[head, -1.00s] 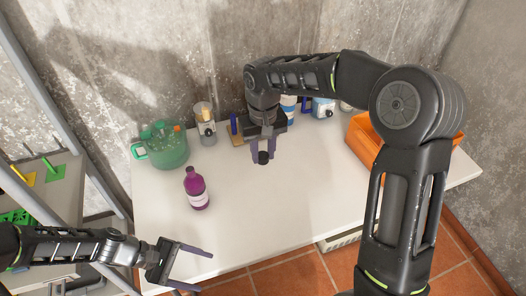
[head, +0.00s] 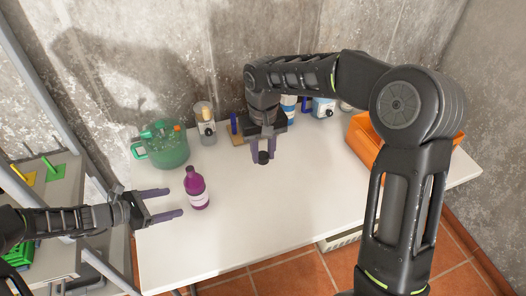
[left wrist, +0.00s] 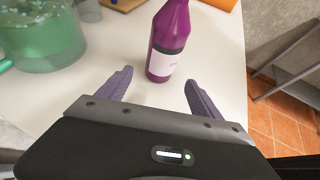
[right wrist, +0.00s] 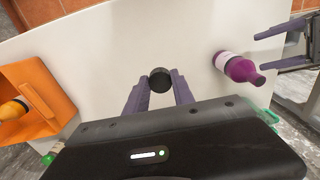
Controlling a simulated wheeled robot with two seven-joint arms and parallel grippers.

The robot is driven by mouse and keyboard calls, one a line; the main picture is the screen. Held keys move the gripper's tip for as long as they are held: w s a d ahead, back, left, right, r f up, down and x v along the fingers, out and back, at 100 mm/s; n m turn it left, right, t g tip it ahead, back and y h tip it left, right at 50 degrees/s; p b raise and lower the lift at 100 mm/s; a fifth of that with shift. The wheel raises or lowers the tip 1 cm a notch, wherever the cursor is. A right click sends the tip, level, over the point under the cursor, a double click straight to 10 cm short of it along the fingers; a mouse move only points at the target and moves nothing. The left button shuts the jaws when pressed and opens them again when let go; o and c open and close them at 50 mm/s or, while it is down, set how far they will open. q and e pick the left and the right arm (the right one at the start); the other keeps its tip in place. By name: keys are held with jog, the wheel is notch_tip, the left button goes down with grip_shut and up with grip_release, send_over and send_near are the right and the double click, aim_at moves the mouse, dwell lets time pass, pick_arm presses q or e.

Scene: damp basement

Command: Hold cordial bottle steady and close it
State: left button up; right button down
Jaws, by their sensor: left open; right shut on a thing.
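The purple cordial bottle (head: 196,188) with a white label stands upright on the white table. It also shows in the left wrist view (left wrist: 170,40) and in the right wrist view (right wrist: 238,68). My left gripper (head: 176,202) is open and empty, just left of the bottle, its fingers pointing toward it; in the left wrist view the bottle stands ahead, beyond the fingertips. My right gripper (head: 264,154) is shut on a black cap (right wrist: 160,80) and holds it above the table, right of the bottle. The bottle's open mouth is too small to make out.
A green translucent bucket (head: 163,146) with things in it stands behind the bottle. Several containers line the wall, with a clear dispenser bottle (head: 205,124) among them. An orange crate (head: 366,146) is at the right. The table's front middle (head: 240,230) is clear.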

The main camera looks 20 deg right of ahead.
pick_arm(q)
jog(key=shift+d, duration=0.1)
jog(key=shift+x, duration=4.9)
jog(key=c, duration=1.3)
pick_arm(e)
jog(key=a+f+n, duration=0.1)
jog(key=a+f, duration=0.1)
jog(key=a, duration=0.5)
send_over(190, 169)
jog(key=s, duration=0.1)
jog(key=shift+s+a+f, duration=0.1)
jog(key=shift+f, duration=0.05)
jog(key=shift+w+r+m, duration=0.3)
jog(key=shift+w+r, duration=0.45)
jog(key=shift+s, duration=0.15)
